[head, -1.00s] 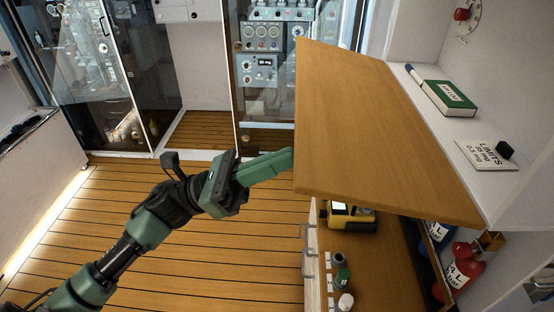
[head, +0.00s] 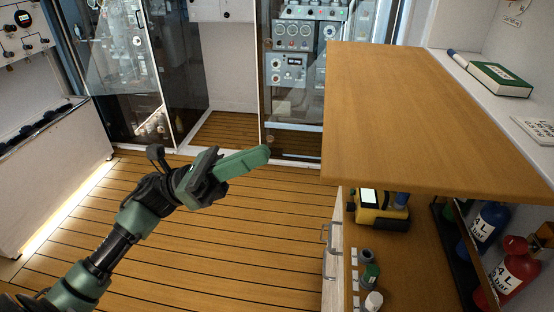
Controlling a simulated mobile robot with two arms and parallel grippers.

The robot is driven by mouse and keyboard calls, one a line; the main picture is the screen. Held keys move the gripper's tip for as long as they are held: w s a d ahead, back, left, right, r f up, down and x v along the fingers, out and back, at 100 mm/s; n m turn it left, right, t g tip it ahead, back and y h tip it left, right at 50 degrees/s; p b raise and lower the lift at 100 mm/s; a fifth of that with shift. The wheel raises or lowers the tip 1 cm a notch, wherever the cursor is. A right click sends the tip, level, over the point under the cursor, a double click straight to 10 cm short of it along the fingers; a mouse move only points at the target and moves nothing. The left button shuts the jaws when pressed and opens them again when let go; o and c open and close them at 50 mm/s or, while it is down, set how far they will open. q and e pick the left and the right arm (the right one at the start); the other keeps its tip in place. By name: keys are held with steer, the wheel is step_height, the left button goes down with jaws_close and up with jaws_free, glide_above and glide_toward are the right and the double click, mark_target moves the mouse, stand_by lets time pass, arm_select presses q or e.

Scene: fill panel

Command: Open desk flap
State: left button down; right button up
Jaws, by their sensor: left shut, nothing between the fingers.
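The desk flap (head: 415,115) is a wide brown wooden panel at the right of the head view. It stands raised, close to level, above a lower wooden surface with items on it. My left gripper (head: 262,153) is green and shut, with nothing between its fingers. It is left of the flap's left edge, apart from it, over the plank floor. My right gripper is not in view.
Under the flap are a yellow device (head: 380,212), small bottles (head: 370,272), a blue cylinder (head: 487,226) and a red cylinder (head: 510,270). A green book (head: 499,79) lies on the white shelf behind the flap. The plank floor (head: 230,240) at left is clear.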

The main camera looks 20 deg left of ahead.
arm_select(q)
steer(key=shift+s+a+f, duration=0.2)
steer(key=shift+a, duration=0.15)
